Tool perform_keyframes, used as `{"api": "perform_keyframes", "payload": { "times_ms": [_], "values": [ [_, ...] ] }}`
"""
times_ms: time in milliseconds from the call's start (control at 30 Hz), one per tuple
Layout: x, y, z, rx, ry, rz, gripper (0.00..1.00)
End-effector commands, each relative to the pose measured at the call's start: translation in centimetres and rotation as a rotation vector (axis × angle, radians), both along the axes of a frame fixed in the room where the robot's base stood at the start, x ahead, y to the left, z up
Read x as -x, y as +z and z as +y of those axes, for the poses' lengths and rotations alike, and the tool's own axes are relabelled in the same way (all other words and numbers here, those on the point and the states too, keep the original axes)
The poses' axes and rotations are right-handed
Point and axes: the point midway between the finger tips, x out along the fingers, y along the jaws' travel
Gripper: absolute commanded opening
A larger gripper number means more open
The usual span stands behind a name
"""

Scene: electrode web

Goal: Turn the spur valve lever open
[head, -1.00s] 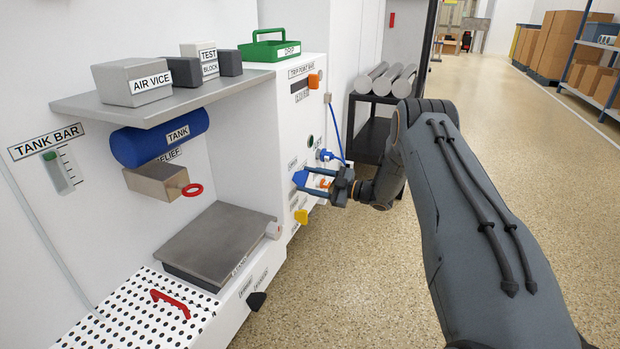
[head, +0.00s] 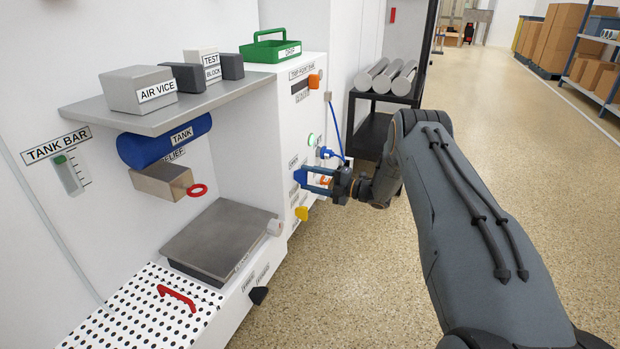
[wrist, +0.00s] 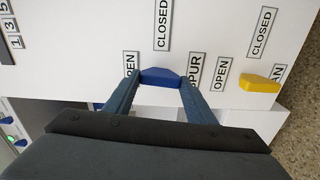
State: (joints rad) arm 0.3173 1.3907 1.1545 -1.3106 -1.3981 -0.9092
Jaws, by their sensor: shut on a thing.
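The spur valve lever is a blue handle (wrist: 161,77) on the white panel, between an OPEN label on its left and the partly hidden SPUR label (wrist: 195,72) on its right in the wrist view. A CLOSED label (wrist: 162,24) is above it. My gripper (wrist: 162,86) is shut on the lever, one finger on each side. In the head view the lever (head: 300,176) shows at the tips of my gripper (head: 306,180). The lever's pivot is hidden, and I cannot tell exactly which mark it points to.
A yellow lever (wrist: 261,84) with its own OPEN and CLOSED labels is close by on the right in the wrist view. An orange part (head: 325,180) and a blue fitting (head: 327,153) are near my gripper. The floor (head: 330,280) is clear.

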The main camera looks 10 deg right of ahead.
Motion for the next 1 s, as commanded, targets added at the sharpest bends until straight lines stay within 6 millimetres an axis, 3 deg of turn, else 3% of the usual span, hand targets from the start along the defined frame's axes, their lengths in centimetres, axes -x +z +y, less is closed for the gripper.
{"api": "perform_keyframes", "payload": {
  "times_ms": [767, 800, 900, 1000],
  "values": [
    [0.04, -0.12, -0.09, 0.062, -0.001, -0.083, 0.28],
    [0.04, -0.12, -0.09, 0.062, -0.001, -0.083, 0.53],
    [0.04, -0.11, -0.06, 0.061, -0.001, -0.083, 0.69],
    [0.03, -0.09, 0.06, 0.061, 0.001, -0.083, 0.69]
  ]
}}
